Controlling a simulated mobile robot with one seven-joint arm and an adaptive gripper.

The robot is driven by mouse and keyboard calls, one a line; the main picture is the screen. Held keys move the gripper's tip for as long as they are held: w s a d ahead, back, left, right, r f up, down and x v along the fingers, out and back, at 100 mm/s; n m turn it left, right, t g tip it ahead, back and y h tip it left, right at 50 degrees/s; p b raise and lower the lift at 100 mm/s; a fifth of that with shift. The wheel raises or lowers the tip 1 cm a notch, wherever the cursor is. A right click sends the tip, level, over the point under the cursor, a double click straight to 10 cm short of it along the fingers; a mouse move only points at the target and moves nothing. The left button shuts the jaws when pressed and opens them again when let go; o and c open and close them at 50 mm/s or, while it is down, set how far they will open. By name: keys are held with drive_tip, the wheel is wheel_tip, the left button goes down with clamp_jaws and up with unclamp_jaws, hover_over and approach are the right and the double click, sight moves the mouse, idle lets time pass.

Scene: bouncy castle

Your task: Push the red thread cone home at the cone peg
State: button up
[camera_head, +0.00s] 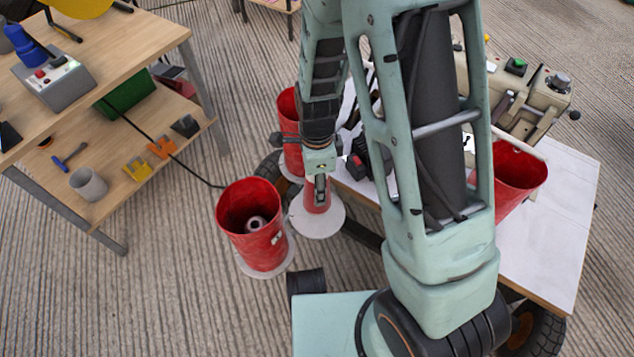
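A small red piece (316,203), which looks like the red thread cone, stands upright on a round white disc (318,222) near the middle of the view. My gripper (320,190) points down right over it, with its grey fingertips at or just in front of its top. I cannot tell whether they touch it or whether the fingers are open or shut. The peg is not visible; the cone or my gripper may hide it.
A red bucket (265,250) with a grey ringed object inside stands left of the disc. Another red bucket (290,158) is behind, partly hidden by my arm. A white-topped cart (560,215) at right carries a red container (517,176). A wooden workbench (120,50) is at left.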

drive_tip(key=shift+f+b, duration=0.6)
drive_tip(key=shift+f, duration=1.9)
idle(0.3)
drive_tip(key=o, duration=1.5)
drive_tip(key=shift+c, duration=0.2)
wheel_tip(320, 180, up, 12)
